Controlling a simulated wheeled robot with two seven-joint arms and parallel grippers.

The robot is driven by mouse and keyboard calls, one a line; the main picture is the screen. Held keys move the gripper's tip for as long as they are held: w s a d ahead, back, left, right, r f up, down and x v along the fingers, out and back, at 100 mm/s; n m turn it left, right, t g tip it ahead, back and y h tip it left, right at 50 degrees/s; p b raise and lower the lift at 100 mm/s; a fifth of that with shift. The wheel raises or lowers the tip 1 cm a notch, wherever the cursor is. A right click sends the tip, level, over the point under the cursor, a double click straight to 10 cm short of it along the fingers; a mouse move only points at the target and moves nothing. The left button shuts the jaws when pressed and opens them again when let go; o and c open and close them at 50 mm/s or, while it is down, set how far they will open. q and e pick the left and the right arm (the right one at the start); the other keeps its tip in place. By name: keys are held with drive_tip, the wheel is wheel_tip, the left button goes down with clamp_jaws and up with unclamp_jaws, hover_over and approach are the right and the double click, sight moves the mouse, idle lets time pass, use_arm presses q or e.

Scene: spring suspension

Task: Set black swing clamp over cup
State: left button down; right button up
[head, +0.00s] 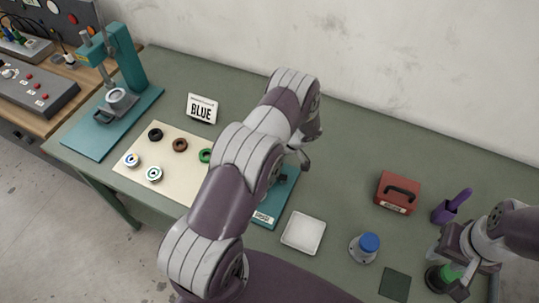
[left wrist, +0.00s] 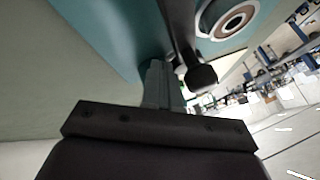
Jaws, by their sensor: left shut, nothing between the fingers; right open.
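In the left wrist view the black swing clamp (left wrist: 183,42) is a dark bar with a rounded end. The pale round cup (left wrist: 220,32), with a brown ring inside it, lies to the right of the bar, which does not appear to cover its centre. My left gripper (left wrist: 162,75) is shut and empty, its fingertips close beside the bar; I cannot tell if they touch. In the head view my left arm hides the clamp and cup, and only part of their teal base (head: 270,213) shows. My right gripper (head: 458,277) is open at the lower right, by a dark, green-topped object (head: 440,277).
A white tray (head: 303,233), a blue-topped piece (head: 366,246) and a red box (head: 397,192) stand to the right.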

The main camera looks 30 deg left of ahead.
use_arm(q)
drive_tip(key=shift+s, duration=0.45)
drive_tip(key=shift+s+d+r, duration=0.15)
drive_tip(key=shift+s+d, duration=0.05)
drive_tip(key=shift+s, duration=0.35)
drive_tip(key=shift+s+p, duration=0.3)
drive_tip(key=shift+s, duration=0.35)
drive_tip(key=shift+s+d, duration=0.2)
drive_tip(key=shift+s, duration=0.1)
